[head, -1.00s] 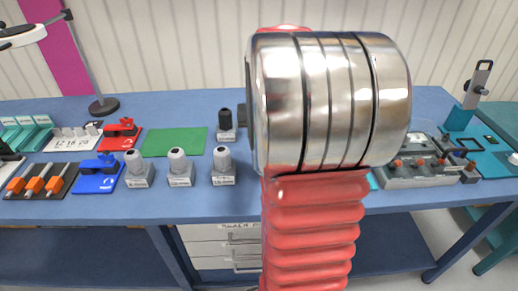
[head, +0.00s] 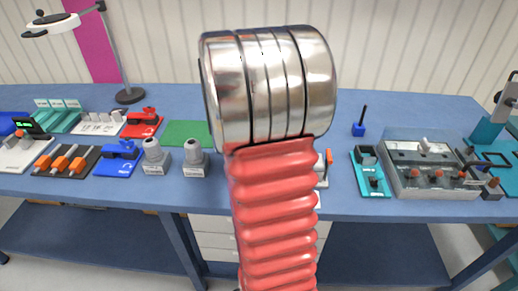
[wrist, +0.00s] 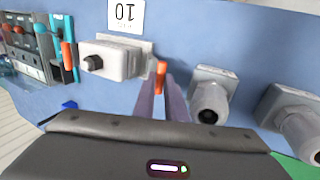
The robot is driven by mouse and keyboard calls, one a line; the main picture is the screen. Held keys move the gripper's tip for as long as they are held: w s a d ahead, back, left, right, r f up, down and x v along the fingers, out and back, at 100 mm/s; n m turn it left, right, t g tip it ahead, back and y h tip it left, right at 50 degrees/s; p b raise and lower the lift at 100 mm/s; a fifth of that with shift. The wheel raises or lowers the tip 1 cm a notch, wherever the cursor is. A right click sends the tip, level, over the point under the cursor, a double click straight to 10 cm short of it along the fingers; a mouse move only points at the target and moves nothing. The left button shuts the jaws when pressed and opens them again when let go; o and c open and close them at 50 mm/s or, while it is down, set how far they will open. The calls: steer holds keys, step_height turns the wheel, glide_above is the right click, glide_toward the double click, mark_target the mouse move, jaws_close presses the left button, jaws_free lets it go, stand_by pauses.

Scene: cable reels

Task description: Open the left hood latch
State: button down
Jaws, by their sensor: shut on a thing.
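A grey hood (wrist: 118,58) with a black knob on its near face stands on the bench, seen in the wrist view. It has an orange latch lever on each side: one at the picture's left (wrist: 68,55) and one at its right (wrist: 160,76). My gripper (wrist: 161,88) is shut on the right-hand lever, its two fingers closing around the lower part. This view looks back from the far side, so that lever is the left one in the head view. There, my arm hides the gripper and most of the hood; the other orange lever (head: 329,157) shows beside the arm.
Grey connectors (wrist: 210,97) stand close beside the gripper in the wrist view. In the head view, a teal block (head: 370,172) and a clear-covered grey panel (head: 440,172) lie to the right. A blue joystick-like piece (head: 360,126) stands behind. A lamp (head: 122,60) stands far left.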

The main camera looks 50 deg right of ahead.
steer(key=shift+w+a+f, duration=0.1)
steer(key=shift+w+f, duration=0.1)
steer(key=shift+w, duration=0.4)
steer(key=c, duration=1.8)
jaws_free()
steer(key=shift+a, duration=0.1)
steer(key=shift+c, duration=0.2)
steer(key=shift+o, duration=0.2)
steer(key=shift+f, duration=0.1)
steer(key=v, duration=1.4)
